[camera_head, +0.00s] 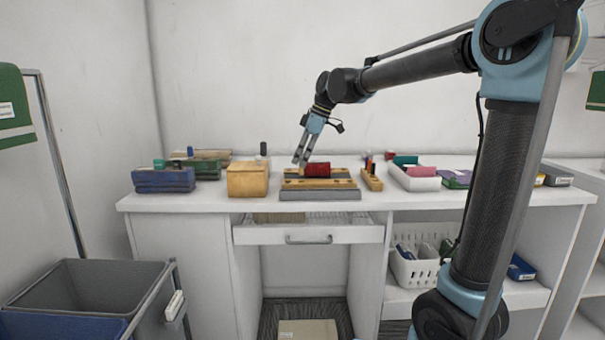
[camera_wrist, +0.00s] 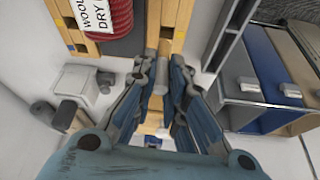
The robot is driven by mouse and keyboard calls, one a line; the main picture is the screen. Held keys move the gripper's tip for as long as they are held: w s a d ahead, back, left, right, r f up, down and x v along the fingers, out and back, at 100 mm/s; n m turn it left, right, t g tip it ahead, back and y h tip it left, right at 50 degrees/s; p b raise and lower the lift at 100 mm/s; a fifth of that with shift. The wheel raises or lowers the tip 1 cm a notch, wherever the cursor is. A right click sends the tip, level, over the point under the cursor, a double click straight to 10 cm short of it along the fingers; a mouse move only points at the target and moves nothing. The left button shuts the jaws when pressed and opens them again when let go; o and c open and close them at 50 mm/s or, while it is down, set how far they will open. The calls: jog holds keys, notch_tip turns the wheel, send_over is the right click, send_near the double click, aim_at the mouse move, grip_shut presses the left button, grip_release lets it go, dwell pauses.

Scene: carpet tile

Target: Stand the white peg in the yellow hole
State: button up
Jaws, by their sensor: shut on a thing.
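My gripper (camera_head: 300,161) is over the left part of a wooden block fixture (camera_head: 340,184) on the bench. In the wrist view my gripper (camera_wrist: 162,68) is shut on a pale peg (camera_wrist: 161,77), which looks like the white peg and sits between the fingertips. The peg's far end is over or against the wooden fixture (camera_wrist: 172,12); I cannot tell whether it is in a hole. The yellow hole cannot be made out clearly. A red ribbed roll (camera_head: 318,169) lies on the fixture, right of my fingers; it shows in the wrist view too (camera_wrist: 118,18).
A tan box (camera_head: 248,181) stands close left of the fixture, and a small wooden rack (camera_head: 372,181) close right. Blue boxes (camera_head: 164,181) are further left, and a white tray (camera_head: 415,180) is further right. A drawer (camera_head: 308,237) is below the benchtop.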

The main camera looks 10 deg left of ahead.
aim_at(302, 170)
jog(key=shift+f, duration=2.15)
jog(key=shift+f, duration=0.1)
jog(key=o, duration=0.7)
jog(key=v, duration=1.2)
jog(key=shift+d, duration=0.1)
